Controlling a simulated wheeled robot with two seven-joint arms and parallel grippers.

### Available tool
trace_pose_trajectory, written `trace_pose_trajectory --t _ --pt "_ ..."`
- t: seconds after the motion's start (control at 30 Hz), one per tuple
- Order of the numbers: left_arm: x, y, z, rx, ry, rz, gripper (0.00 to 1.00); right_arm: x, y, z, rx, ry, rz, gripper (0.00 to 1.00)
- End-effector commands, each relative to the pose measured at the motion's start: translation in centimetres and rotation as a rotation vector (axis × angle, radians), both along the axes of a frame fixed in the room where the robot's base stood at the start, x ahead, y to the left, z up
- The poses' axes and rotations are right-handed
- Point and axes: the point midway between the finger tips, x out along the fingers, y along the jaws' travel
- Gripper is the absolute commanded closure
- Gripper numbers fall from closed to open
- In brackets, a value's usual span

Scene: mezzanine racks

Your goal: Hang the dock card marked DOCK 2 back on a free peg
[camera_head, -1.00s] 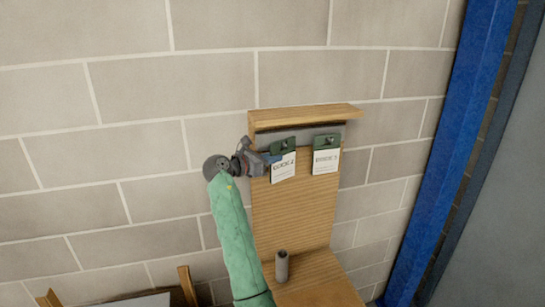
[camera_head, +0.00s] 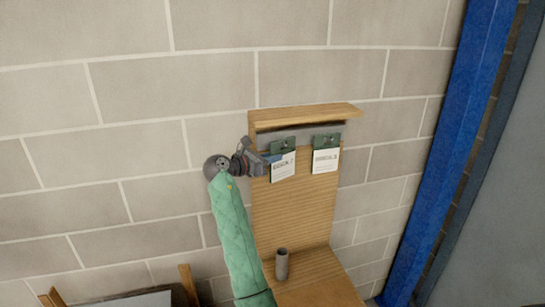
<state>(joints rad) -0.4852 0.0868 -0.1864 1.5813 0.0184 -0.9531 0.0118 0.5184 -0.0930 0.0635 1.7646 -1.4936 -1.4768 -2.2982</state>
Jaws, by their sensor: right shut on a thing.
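The DOCK 2 card (camera_head: 283,165), white with a dark green top, is at the left of the wooden board (camera_head: 290,215), just under its grey strip (camera_head: 300,135). My right gripper (camera_head: 272,160) reaches in from the left and is shut on the card's left edge. Whether a peg passes through this card is too small to tell. A second similar card (camera_head: 326,160) hangs to its right, its lettering hard to read. No clearly bare peg shows. My left gripper is out of view.
A wooden ledge (camera_head: 345,112) juts out above the cards. A grey cylinder (camera_head: 282,264) stands on the wooden shelf (camera_head: 318,285) below. A blue upright post (camera_head: 445,160) is to the right. Block wall surrounds the board.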

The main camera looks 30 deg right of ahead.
Motion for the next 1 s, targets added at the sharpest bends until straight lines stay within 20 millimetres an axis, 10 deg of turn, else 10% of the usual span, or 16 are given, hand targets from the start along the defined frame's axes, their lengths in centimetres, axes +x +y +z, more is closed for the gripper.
trace_pose_trajectory --t 0.37,0.5,1.0 --pt "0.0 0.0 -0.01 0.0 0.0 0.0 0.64 0.04 0.01 0.02 -0.001 0.0 0.001 1.0" --pt "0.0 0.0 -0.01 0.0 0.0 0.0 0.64 0.03 0.0 0.02 -0.001 0.0 0.001 0.66" --pt "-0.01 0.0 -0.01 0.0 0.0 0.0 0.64 0.05 0.01 0.07 -0.001 -0.001 0.001 0.44"
